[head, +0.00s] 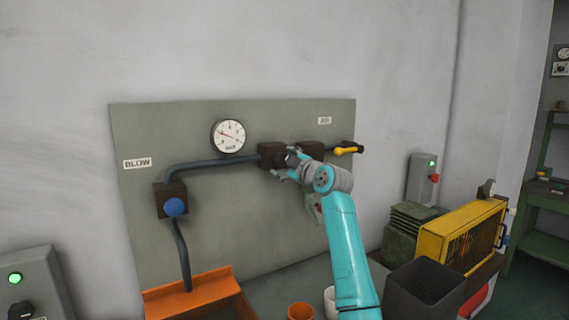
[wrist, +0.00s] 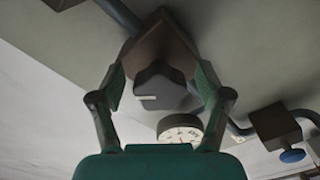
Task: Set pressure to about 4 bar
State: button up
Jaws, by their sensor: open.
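The pressure gauge (head: 228,136) is a round white dial on the grey wall panel (head: 240,220). Its reddish needle lies slanted, and the scale is too small to read. The dark regulator knob (wrist: 162,92), with a white pointer line, sits on a brown block (head: 271,155) right of the gauge. My gripper (head: 287,168) is at this block and hides most of the knob in the head view. In the wrist view, my gripper (wrist: 161,86) is open, with one finger on each side of the knob. Whether the pads touch it I cannot tell. The gauge (wrist: 181,130) shows behind it.
A blue knob (head: 175,207) sits on the BLOW block at left. A yellow lever (head: 346,150) is on the pipe at right under the AIR label. An orange tray (head: 190,292), a dark bin (head: 424,288) and a yellow unit (head: 470,236) stand below.

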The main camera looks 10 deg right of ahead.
jog(key=c, duration=1.2)
jog(key=shift+m, duration=0.3)
jog(key=m, duration=0.3)
jog(key=shift+a+f+m, duration=0.1)
jog(key=shift+a+m, duration=0.05)
jog(key=shift+m, duration=0.15)
jog(key=m, duration=0.4)
jog(key=shift+s+a+m, duration=0.1)
jog(key=shift+a+m, duration=0.05)
jog(key=shift+m, duration=0.15)
jog(key=m, duration=0.4)
jog(key=shift+a, duration=0.15)
jog(key=shift+s+a+m, duration=0.1)
jog(key=shift+m, duration=2.1)
